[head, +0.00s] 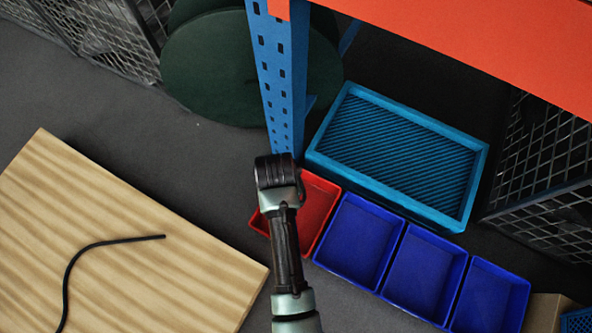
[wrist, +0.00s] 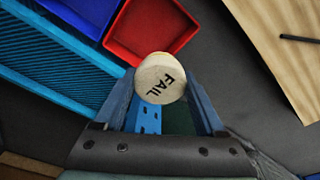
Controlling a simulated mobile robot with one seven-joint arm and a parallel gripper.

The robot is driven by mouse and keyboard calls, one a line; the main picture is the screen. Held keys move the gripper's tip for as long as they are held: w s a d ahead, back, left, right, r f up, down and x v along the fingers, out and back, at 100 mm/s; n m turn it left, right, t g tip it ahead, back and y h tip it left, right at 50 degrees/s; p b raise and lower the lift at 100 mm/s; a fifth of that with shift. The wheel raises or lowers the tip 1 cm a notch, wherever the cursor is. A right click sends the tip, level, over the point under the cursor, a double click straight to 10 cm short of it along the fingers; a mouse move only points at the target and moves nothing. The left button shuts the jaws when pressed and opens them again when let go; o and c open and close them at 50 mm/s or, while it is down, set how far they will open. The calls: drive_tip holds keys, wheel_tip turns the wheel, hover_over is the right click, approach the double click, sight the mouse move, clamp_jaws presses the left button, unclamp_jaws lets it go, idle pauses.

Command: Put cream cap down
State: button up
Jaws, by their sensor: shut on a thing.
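The cream cap (wrist: 150,72) is round, with the word FAIL in dark letters on the face turned to the wrist camera. My gripper (wrist: 163,90) is shut on it, with one finger on each side. In the wrist view the cap overlaps the lower edge of the red tray (wrist: 150,28); its height above the tray or floor cannot be told. In the head view my arm covers part of the red tray (head: 318,207), and the cap and fingers are hidden. The visible part of the tray looks empty.
Several empty blue trays (head: 358,240) stand in a row right of the red tray. Behind them is a ribbed teal crate (head: 320,150). A blue post (head: 280,75) and orange beam (head: 480,40) rise close by. A wooden board (head: 110,240) with a black cord lies left.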

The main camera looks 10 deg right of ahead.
drive_tip(key=f+b, duration=0.8)
drive_tip(key=f, duration=0.3)
drive_tip(key=s+f+b, duration=0.1)
drive_tip(key=f+b, duration=0.7)
drive_tip(key=f, duration=0.4)
drive_tip(key=f+b, duration=0.9)
drive_tip(key=f, duration=0.2)
drive_tip(key=shift+s+a+f, duration=0.15)
drive_tip(key=shift+s+a, duration=0.05)
drive_tip(key=shift+s, duration=0.1)
drive_tip(key=shift+f, duration=0.1)
drive_tip(key=shift+f+b, duration=0.35)
drive_tip(key=shift+f, duration=0.15)
drive_tip(key=o, duration=1.3)
drive_tip(key=r+p, duration=0.3)
drive_tip(key=r, duration=0.1)
drive_tip(key=s+r+p, duration=0.1)
drive_tip(key=r+p, duration=0.2)
drive_tip(key=r, duration=0.1)
drive_tip(key=r+p, duration=0.3)
drive_tip(key=r, duration=0.2)
drive_tip(key=shift+s+r, duration=0.1)
drive_tip(key=shift+s, duration=0.1)
